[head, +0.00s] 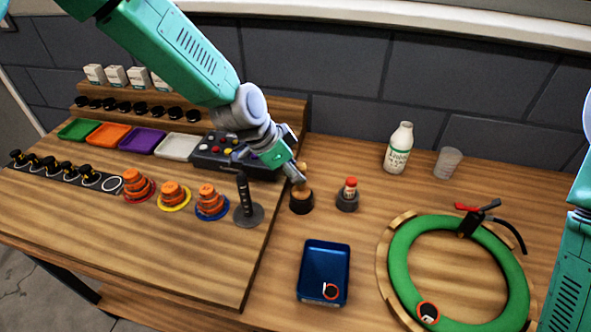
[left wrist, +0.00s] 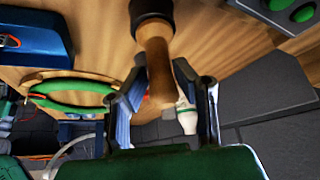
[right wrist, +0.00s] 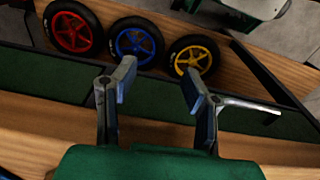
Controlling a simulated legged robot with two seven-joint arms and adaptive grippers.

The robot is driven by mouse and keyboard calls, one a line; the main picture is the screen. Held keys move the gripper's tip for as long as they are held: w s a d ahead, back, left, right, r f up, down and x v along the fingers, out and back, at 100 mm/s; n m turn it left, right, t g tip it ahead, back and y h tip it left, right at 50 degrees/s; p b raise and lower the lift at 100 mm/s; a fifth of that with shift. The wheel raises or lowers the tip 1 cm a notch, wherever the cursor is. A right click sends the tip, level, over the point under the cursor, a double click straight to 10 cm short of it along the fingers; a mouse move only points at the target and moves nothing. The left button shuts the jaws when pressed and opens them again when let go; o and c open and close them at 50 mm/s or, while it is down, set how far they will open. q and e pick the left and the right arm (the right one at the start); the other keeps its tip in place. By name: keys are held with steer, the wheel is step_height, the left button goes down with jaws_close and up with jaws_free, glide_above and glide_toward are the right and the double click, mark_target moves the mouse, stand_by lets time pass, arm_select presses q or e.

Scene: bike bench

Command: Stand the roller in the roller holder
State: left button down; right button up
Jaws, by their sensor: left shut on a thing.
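The roller (head: 301,190) is a wooden piece with a waisted handle. My left gripper (head: 296,178) is shut on it, with one finger on each side of the handle in the left wrist view (left wrist: 158,92). The roller is roughly upright, its lower end at the mouth of the black round roller holder (head: 301,206). The holder also shows at the top of the left wrist view (left wrist: 151,8). The roller's lower end is hidden there, so I cannot tell how deep it sits. My right gripper (right wrist: 158,88) is open and empty in the right wrist view.
A small red-capped bottle (head: 350,188) in a dark cup stands close right of the holder. A black upright tool (head: 243,198) stands to its left. A blue tray (head: 325,262) lies in front, and a green tyre (head: 400,252) lies to the right. A white bottle (head: 398,150) stands behind.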

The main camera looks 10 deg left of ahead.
arm_select(q)
steer(key=shift+f, duration=0.15)
steer(key=c, duration=1.2)
jaws_free()
steer(key=v, duration=1.2)
